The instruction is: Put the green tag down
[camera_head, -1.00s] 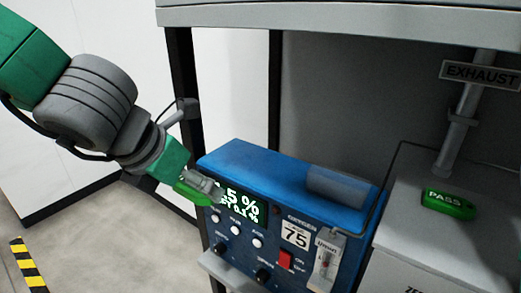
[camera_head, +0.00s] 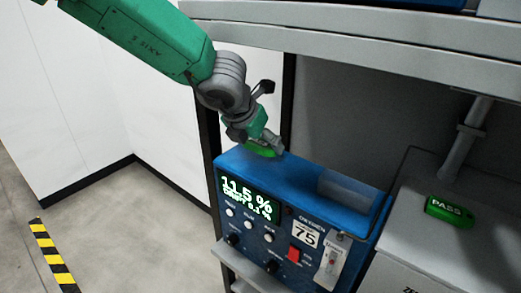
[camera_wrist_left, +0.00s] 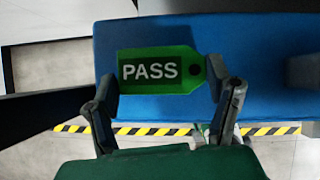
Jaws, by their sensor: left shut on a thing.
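My left gripper (camera_head: 270,143) is shut on a green tag (camera_head: 258,151) above the left end of the blue analyser's top (camera_head: 240,163). In the left wrist view the tag (camera_wrist_left: 151,88) reads PASS, with a dark hole at its right end. The fingers grip it at its two ends, and the analyser's blue top (camera_wrist_left: 250,50) lies behind it. I cannot tell whether the tag touches that top. A second green PASS tag (camera_head: 450,211) lies on the grey box (camera_head: 418,245) at the right. My right gripper is not in view.
The analyser's front has a display (camera_head: 247,199), knobs and a red switch (camera_head: 294,254). A grey shelf (camera_head: 340,50) hangs above, and a pipe (camera_head: 465,140) rises behind the box.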

